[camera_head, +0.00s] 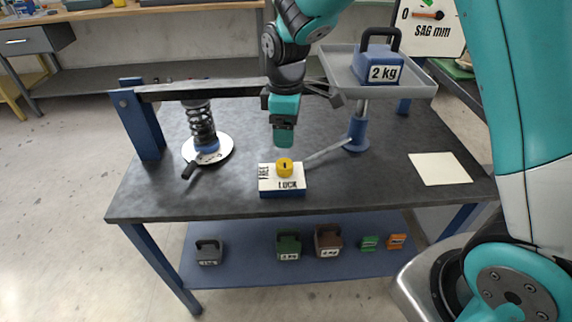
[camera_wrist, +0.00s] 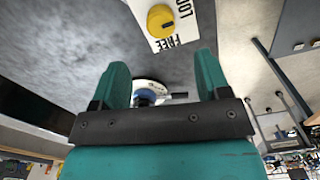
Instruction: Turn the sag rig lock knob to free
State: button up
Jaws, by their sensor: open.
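The yellow lock knob (camera_head: 284,167) sits on top of a white and blue block (camera_head: 268,187) at the front middle of the dark table. The block is lettered LOCK at its front and FREE at its left. The knob carries a short dark mark; its exact heading is hard to tell. In the wrist view the knob (camera_wrist: 160,18) is at the top edge, with FREE below it and LOCK partly cut off. My gripper (camera_head: 284,140) points down just above and behind the knob, apart from it. In the wrist view its two fingers (camera_wrist: 162,72) are spread and empty.
A coil spring (camera_head: 202,125) stands on a round white plate at left under a dark beam. A blue 2 kg weight (camera_head: 378,65) sits on a grey tray at right. A thin rod runs from the block to a blue post (camera_head: 357,132). Several weights lie on the lower shelf.

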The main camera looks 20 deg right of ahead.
aim_at(286, 162)
notch_tip(286, 162, down, 11)
jog(key=shift+r, duration=0.15)
jog(key=c, duration=0.9)
